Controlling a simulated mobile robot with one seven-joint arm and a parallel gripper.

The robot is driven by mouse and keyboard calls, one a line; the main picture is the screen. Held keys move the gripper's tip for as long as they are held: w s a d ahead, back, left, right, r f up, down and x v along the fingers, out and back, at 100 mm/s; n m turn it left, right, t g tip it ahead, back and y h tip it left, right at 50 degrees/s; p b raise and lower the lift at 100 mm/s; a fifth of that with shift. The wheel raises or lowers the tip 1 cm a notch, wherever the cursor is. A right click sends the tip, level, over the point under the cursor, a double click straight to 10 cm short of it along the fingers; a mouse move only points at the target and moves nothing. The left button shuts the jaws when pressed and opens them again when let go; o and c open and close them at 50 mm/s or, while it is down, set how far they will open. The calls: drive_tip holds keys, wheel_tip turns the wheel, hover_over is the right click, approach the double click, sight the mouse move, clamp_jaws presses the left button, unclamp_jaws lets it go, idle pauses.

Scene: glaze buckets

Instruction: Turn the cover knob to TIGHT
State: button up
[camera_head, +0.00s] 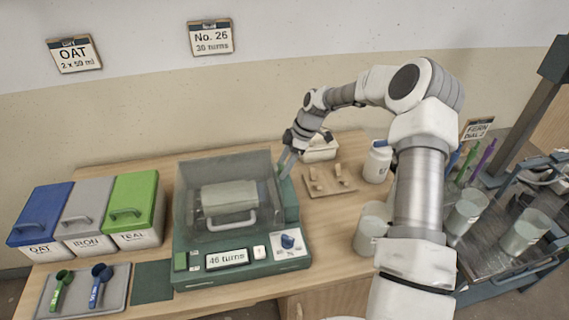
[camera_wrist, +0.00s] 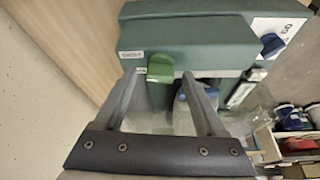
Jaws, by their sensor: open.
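The cover knob, a small green knob (camera_wrist: 160,66), sits on the end of the machine's dark green housing (camera_wrist: 185,38) in the wrist view. Small white labels stand beside it; one (camera_wrist: 131,55) is too small and turned to read surely. My gripper (camera_wrist: 161,80) is open, with one finger on each side of the knob; I cannot tell whether they touch it. In the head view my gripper (camera_head: 287,162) is at the back right of the machine (camera_head: 290,205), beside its clear cover (camera_head: 225,170), which is down over a pale drum. The knob is not clearly visible there.
The machine's display (camera_head: 227,258) reads 46 turns, with a blue dial (camera_head: 288,242) to its right. Lidded blue, grey and green buckets (camera_head: 140,200) stand left.

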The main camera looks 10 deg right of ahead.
clamp_jaws()
idle(0.3)
drive_tip(key=m+t+b, duration=0.1)
drive_tip(key=m+b, duration=0.2)
drive_tip(key=shift+s+f+m+h, duration=0.1)
drive_tip(key=shift+m+h, duration=0.2)
drive_tip(key=shift+s+a+m+t+h+b, duration=0.1)
drive_tip(key=shift+m+t+h+b, duration=0.45)
drive_tip(key=shift+m+b, duration=1)
drive_tip(key=shift+m+t, duration=0.25)
drive_tip(key=shift+m, duration=0.1)
